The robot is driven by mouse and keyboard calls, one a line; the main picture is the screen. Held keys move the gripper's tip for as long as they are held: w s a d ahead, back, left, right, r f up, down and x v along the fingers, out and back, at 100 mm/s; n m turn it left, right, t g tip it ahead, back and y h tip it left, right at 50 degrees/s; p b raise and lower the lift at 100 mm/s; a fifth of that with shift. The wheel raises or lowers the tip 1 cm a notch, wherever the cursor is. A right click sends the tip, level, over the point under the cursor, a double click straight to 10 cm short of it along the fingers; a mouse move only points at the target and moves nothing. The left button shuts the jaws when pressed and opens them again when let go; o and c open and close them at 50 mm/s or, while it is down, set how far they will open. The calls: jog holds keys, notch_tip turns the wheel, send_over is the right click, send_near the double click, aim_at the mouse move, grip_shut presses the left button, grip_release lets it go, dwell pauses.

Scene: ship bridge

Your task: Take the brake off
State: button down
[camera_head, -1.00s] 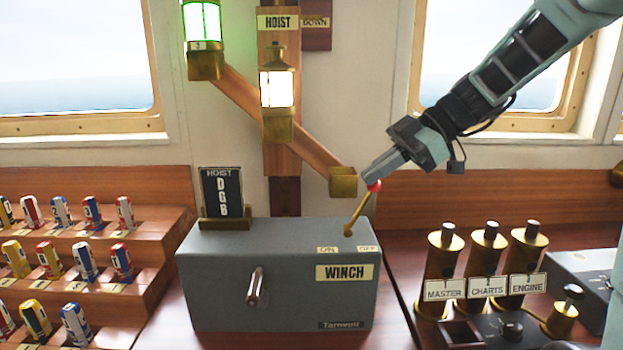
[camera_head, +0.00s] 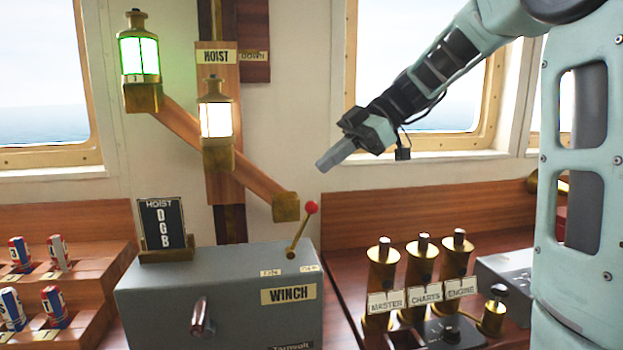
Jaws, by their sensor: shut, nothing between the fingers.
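The grey winch box (camera_head: 225,300) stands on the desk with a WINCH plate on its front. A brass lever (camera_head: 300,236) with a red knob (camera_head: 312,207) rises from its top and leans right, toward the OFF label (camera_head: 309,268). The ON label (camera_head: 271,272) is left of it. A crank handle (camera_head: 201,318) sticks out of the front. My gripper (camera_head: 322,168) is shut and empty, above and slightly right of the red knob, with a gap between them.
A HOIST board (camera_head: 162,224) stands on the box's left end. A sloping wooden arm carries a green-lit lantern (camera_head: 139,55) and a white-lit lantern (camera_head: 215,120). Brass switches (camera_head: 423,265) labelled MASTER, CHARTS and ENGINE stand to the right. Fuse-like cylinders (camera_head: 57,307) fill the left steps.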

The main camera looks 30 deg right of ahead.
jog(key=shift+v, duration=1.45)
jog(key=shift+f, duration=0.1)
jog(key=s+a+f+m+g+h+p, duration=0.25)
jog(key=a+f, duration=0.25)
jog(key=a, duration=0.3)
jog(key=s+a+f+m+g+h+p, duration=0.1)
jog(key=s+a+f+m+g, duration=0.2)
jog(key=a, duration=0.4)
jog(key=s+a+f+m+t+h+p, duration=0.1)
jog(key=s+a+f+h, duration=0.2)
jog(key=s, duration=0.4)
jog(key=s+a+f+m+t+h+p, duration=0.1)
jog(key=s+a+f+m+h, duration=0.1)
jog(key=s+a+f, duration=0.3)
jog(key=s+f+h, duration=0.1)
jog(key=s+f, duration=0.1)
jog(key=s, duration=0.1)
jog(key=shift+s+a+p, duration=0.25)
jog(key=shift+s+p, duration=0.1)
jog(key=shift+p, duration=0.05)
